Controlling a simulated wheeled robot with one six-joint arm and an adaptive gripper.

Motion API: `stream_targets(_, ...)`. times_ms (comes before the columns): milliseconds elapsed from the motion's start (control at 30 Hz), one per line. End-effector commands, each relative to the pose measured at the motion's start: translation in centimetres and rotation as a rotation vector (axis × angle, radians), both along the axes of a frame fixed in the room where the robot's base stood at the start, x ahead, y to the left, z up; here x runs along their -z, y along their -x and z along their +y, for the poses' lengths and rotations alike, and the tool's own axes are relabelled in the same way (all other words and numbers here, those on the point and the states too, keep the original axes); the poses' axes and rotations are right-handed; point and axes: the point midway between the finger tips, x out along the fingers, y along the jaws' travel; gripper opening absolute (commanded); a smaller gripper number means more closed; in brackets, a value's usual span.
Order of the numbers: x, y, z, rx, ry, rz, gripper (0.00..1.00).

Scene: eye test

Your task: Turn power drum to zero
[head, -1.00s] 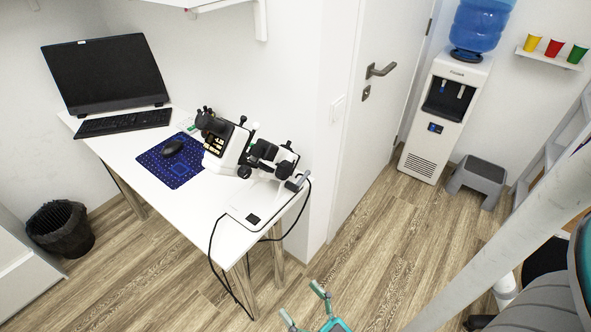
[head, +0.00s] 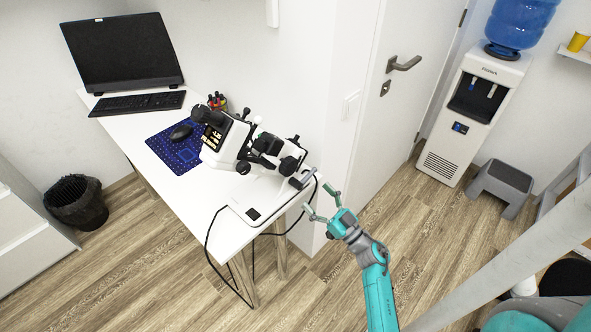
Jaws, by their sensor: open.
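A white and black optical device (head: 222,137), with a small lit display showing digits, stands on the white table. Its right part (head: 268,152) has black knobs and black round parts and sits on a white base (head: 252,208). I cannot tell which of the dark knobs is the power drum, and no scale on it is readable. My gripper (head: 322,204) is open and empty, just right of the table's front right corner. Its fingers point up and left towards the device, and one fingertip is close to the device's right end. I cannot tell whether they touch.
The white table (head: 192,205) also bears a monitor (head: 122,50), a keyboard (head: 137,103), a blue mouse mat (head: 165,155) with a mouse (head: 181,132), and a pen cup (head: 217,101). Black cables hang off its front. A door (head: 400,110), water dispenser (head: 472,110) and grey step stool (head: 500,185) stand right.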

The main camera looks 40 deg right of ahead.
Motion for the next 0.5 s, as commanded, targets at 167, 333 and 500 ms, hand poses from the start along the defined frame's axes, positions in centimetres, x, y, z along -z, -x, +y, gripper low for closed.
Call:
stream_targets(167,-1.0,-2.4,0.3,-0.004,0.001,-0.002,0.86)
stream_targets(333,-2.3,-5.2,0.4,-0.003,0.002,-0.003,0.86)
stream_targets(500,-3.2,-7.6,0.4,-0.001,0.002,-0.002,0.86)
